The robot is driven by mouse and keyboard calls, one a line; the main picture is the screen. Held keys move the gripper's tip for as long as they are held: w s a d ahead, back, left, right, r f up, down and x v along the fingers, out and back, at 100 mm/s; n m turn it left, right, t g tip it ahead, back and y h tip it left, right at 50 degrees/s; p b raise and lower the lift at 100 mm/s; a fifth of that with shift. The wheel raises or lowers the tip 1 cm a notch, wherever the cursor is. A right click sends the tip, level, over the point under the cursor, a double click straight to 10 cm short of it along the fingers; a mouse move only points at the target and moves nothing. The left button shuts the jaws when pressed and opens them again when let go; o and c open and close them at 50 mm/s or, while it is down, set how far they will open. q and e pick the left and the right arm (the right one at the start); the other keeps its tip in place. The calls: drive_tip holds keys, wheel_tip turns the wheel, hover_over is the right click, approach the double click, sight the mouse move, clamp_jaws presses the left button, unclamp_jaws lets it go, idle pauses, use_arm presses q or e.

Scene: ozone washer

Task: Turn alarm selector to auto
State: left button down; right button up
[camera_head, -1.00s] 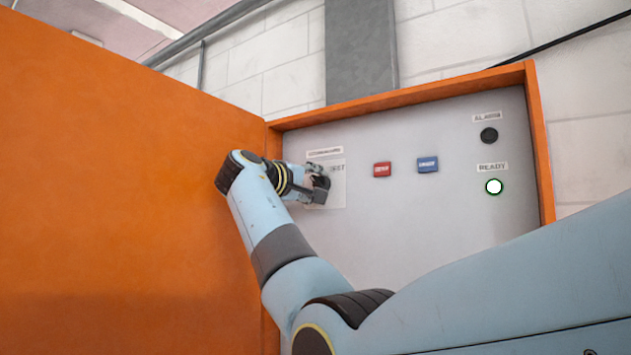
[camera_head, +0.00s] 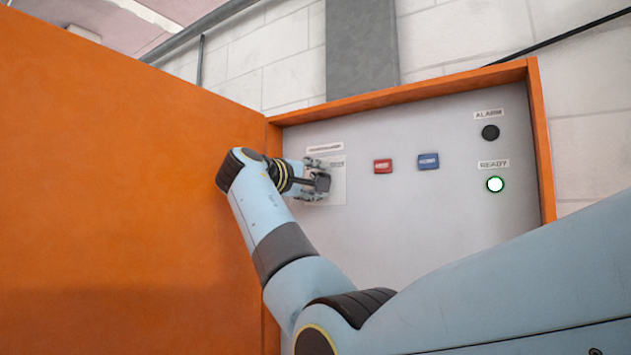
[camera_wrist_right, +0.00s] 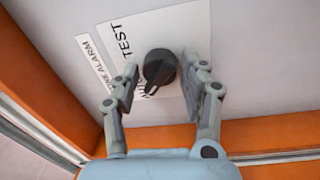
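The alarm selector is a black round knob (camera_wrist_right: 160,67) on a white label plate (camera_wrist_right: 195,20), shown in the right wrist view. A pale mark on the knob points to the lower left of that view. The plate reads TEST above left of the knob; other lettering beside the left finger is partly hidden. My right gripper (camera_wrist_right: 161,76) is open, with one finger on each side of the knob and a narrow gap showing on both sides. In the head view, my right gripper (camera_head: 320,182) is at the plate and hides the knob. My left gripper is not in view.
The grey panel (camera_head: 400,220) carries a red button (camera_head: 383,166), a blue button (camera_head: 428,161), a dark ALARM lamp (camera_head: 490,132) and a lit READY lamp (camera_head: 495,184). An orange frame (camera_head: 400,97) borders it. A large orange panel (camera_head: 110,180) stands close left of my arm.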

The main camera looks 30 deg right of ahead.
drive_tip(key=shift+o, duration=0.9)
drive_tip(key=r+v, duration=0.1)
drive_tip(key=v, duration=1.1)
drive_tip(key=shift+f, duration=0.4)
drive_tip(key=shift+w, duration=0.1)
